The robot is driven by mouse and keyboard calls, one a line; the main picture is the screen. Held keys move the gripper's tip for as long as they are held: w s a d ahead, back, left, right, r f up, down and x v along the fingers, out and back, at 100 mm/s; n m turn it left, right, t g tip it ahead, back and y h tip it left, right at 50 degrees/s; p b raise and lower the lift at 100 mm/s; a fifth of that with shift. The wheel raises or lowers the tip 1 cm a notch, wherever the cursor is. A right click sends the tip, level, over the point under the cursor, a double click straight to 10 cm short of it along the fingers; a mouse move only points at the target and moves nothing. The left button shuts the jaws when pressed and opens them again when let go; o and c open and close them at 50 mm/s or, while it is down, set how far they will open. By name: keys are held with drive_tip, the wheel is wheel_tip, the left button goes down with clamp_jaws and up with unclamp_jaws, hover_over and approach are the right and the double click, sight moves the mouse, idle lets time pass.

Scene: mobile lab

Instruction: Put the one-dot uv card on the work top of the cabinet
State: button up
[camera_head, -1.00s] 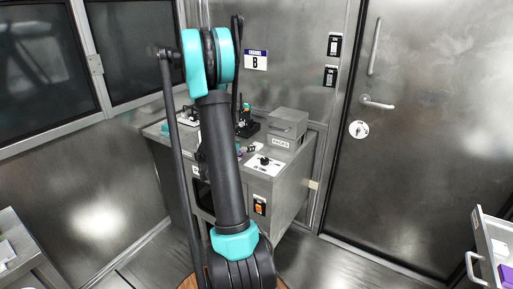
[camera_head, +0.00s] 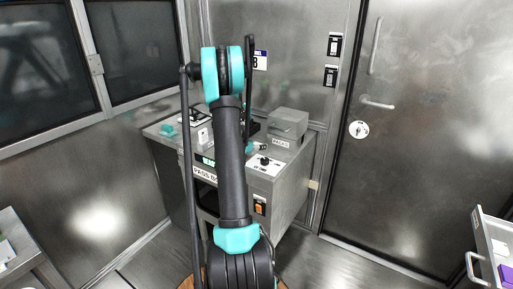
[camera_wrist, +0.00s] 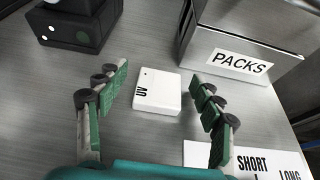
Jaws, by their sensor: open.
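The white uv card (camera_wrist: 157,92) shows in the wrist view, marked "UV" with one small dot near a corner. It appears to lie flat on the grey brushed-metal work top (camera_wrist: 150,28) of the cabinet. My gripper (camera_wrist: 159,80) is open, with one finger left of the card and one right of it. Both fingers look apart from the card. In the head view the cabinet (camera_head: 284,190) stands in the corner. My arm covers part of its top there, and I cannot make out the card or the fingers.
A metal box labelled "PACKS" (camera_wrist: 240,62) stands right of the card; it also shows in the head view (camera_head: 287,123). A black device (camera_wrist: 75,27) is at upper left. A "SHORT / LONG" plate (camera_wrist: 250,160) lies at lower right. Bare top surrounds the card.

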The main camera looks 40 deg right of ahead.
drive_tip(key=shift+c, duration=0.3)
drive_tip(key=c, duration=1.1)
drive_tip(key=shift+o, duration=0.2)
drive_tip(key=shift+r, duration=0.15)
